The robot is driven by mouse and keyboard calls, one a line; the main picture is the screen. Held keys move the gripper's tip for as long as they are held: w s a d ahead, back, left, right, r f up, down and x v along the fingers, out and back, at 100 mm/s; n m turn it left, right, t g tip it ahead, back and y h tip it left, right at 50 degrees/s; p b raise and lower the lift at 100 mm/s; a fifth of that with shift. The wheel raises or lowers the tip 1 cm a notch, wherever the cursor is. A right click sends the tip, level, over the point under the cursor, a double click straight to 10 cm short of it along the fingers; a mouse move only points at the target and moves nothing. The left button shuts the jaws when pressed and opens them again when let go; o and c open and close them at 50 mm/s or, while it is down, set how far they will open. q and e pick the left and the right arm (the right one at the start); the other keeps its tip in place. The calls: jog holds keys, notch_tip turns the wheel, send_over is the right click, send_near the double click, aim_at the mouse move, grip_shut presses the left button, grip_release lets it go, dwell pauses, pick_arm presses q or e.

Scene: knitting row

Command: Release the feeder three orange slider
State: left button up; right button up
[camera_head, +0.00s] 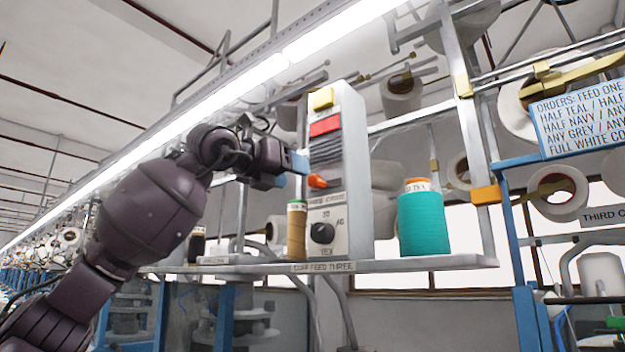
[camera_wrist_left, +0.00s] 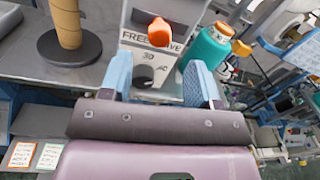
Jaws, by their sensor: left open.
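The orange slider (camera_head: 317,181) sticks out from the front of the grey feeder panel (camera_head: 357,150), above a black dial (camera_head: 322,232). In the left wrist view the slider (camera_wrist_left: 160,31) shows beyond the fingertips, roughly centred between them. My left gripper (camera_head: 298,164) has blue fingers and is just left of the panel, close to the slider and slightly above it. In the left wrist view the gripper (camera_wrist_left: 160,78) is open, with nothing between its fingers. I cannot tell if a finger touches the slider. My right gripper is in neither view.
A tan spool (camera_head: 297,230) stands on the shelf (camera_head: 440,262) left of the panel. A teal cone (camera_head: 423,224) stands to its right. A red button (camera_head: 324,126) and yellow block (camera_head: 322,99) are higher on the panel. A metal frame post (camera_head: 470,130) rises at right.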

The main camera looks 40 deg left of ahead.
aim_at(311, 180)
pick_arm(q)
jog(key=w, duration=0.3)
jog(key=w+p, duration=0.1)
jog(key=w, duration=0.1)
jog(key=shift+w+d, duration=0.3)
jog(key=shift+d, duration=0.1)
jog(key=shift+w+d, duration=0.1)
jog(key=shift+w, duration=0.75)
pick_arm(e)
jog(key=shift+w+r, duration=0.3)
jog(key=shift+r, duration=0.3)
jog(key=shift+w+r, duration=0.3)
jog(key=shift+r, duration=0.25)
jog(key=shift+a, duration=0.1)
